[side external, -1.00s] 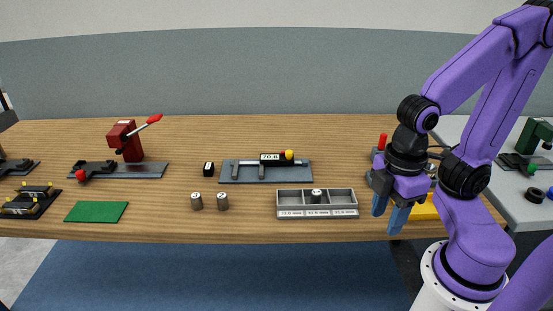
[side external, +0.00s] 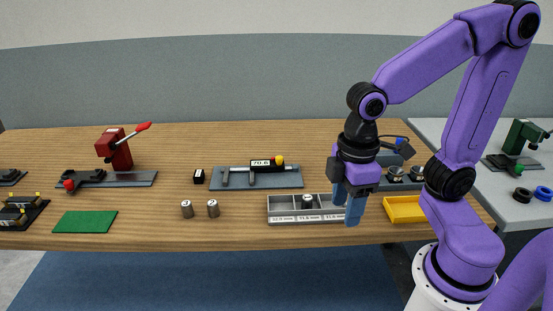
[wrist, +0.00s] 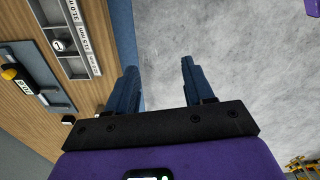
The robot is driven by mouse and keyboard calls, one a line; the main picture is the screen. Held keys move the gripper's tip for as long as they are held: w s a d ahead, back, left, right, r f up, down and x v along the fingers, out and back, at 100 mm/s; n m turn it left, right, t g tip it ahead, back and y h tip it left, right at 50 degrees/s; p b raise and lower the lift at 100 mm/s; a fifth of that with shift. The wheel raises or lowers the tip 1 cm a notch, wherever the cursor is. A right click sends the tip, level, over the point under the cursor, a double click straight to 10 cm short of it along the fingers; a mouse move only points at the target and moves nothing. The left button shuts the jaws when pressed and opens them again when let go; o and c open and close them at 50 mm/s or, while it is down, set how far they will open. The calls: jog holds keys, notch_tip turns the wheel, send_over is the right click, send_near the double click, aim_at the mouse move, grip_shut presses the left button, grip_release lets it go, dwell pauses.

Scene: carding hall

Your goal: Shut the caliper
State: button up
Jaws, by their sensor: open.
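The caliper (side external: 240,171) lies on a grey plate (side external: 285,180) near the middle of the bench. Its two jaws stand apart at the left, and its display (side external: 262,163) appears to read 70.6. A yellow knob (side external: 279,160) sits at the right of the display. In the wrist view the knob (wrist: 9,73) and display (wrist: 23,88) show at the left edge. My gripper (side external: 346,209) is open and empty, pointing down near the right end of the grey tray, to the right of and nearer than the caliper. The wrist view shows its fingers apart (wrist: 159,70) over the floor.
The three-compartment tray (side external: 290,219) has a cylinder (side external: 307,201) in its middle. Two cylinders (side external: 187,209) (side external: 213,208) and a black block (side external: 199,176) stand to the left. A red lever press (side external: 115,150), green mat (side external: 85,222) and yellow bin (side external: 404,209) are also on the bench.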

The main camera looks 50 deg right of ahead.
jog(key=w+r+m, duration=0.3)
jog(key=w, duration=1.1)
jog(key=m, duration=0.8)
send_over(280, 157)
notch_tip(280, 157, down, 2)
notch_tip(280, 157, down, 17)
jog(key=shift+f, duration=0.1)
